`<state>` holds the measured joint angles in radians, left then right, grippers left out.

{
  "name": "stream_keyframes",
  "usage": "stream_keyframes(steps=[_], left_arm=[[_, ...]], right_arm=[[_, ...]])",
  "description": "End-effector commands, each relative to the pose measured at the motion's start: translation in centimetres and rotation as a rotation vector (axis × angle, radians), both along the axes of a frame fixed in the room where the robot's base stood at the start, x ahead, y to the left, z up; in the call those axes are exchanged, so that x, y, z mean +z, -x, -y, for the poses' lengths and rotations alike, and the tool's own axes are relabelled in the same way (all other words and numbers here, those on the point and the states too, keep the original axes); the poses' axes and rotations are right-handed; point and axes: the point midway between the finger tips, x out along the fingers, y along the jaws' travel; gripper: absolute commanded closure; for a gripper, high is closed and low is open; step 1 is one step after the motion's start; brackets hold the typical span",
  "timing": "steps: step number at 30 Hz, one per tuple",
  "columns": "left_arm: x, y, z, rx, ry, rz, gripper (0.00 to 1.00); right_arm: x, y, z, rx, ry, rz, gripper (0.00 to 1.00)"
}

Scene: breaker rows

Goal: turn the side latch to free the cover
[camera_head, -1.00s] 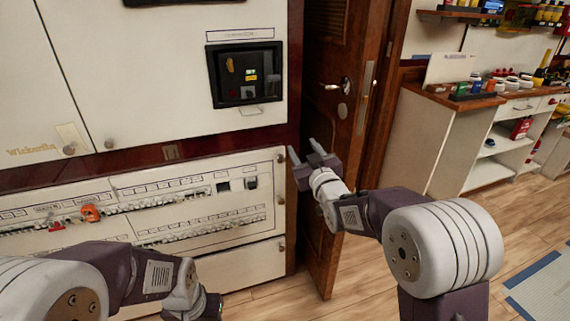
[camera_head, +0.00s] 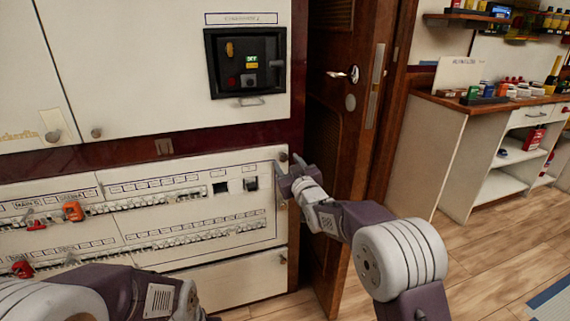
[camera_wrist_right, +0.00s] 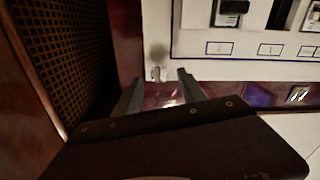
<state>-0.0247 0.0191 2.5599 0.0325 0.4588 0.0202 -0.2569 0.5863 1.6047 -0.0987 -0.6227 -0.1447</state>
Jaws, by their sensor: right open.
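The breaker panel cover (camera_head: 205,238) is a wide cream plate with rows of small breakers and labels. On its right edge sits a small round metal side latch (camera_head: 283,157), and a second similar one (camera_head: 282,203) sits lower. My right gripper (camera_head: 291,167) is open at this edge, just below the upper latch. In the right wrist view, a small pale latch piece (camera_wrist_right: 156,73) shows just ahead of the open fingers (camera_wrist_right: 159,82), roughly between their tips. I cannot tell whether they touch it. My left arm is at the bottom left; its gripper is out of frame.
A wooden door (camera_head: 345,110) with a lever handle stands close to the right of the panel. A black control box (camera_head: 246,62) is above. A workbench (camera_head: 480,101) stands at right; floor between is clear.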

Motion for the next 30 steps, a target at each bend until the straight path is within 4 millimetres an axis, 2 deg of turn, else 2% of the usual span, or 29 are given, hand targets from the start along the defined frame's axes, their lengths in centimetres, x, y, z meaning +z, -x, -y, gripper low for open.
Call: stream_keyframes(steps=[6, 15, 16, 18, 21, 30], left_arm=[[-0.4, 0.0, 0.0, 0.0, 0.0, 0.0, 0.57], [-0.4, 0.0, 0.0, 0.0, 0.0, 0.0, 0.57], [-0.4, 0.0, 0.0, 0.0, 0.0, 0.0, 0.57], [-0.4, 0.0, 0.0, 0.0, 0.0, 0.0, 0.57], [-0.4, 0.0, 0.0, 0.0, 0.0, 0.0, 0.57], [-0.5, 0.0, 0.0, 0.0, 0.0, 0.0, 0.57]], right_arm=[[0.0, -2.1, -0.7, 0.0, 0.0, 0.0, 0.52], [0.0, -2.4, -0.8, 0.0, 0.0, 0.0, 0.52], [0.0, -2.4, -0.8, 0.0, 0.0, 0.0, 0.57], [0.0, -2.4, -0.8, 0.0, 0.0, 0.0, 0.77], [0.0, -2.4, -0.8, 0.0, 0.0, 0.0, 1.0], [0.0, -2.3, -0.8, 0.0, 0.027, 0.009, 1.0]])
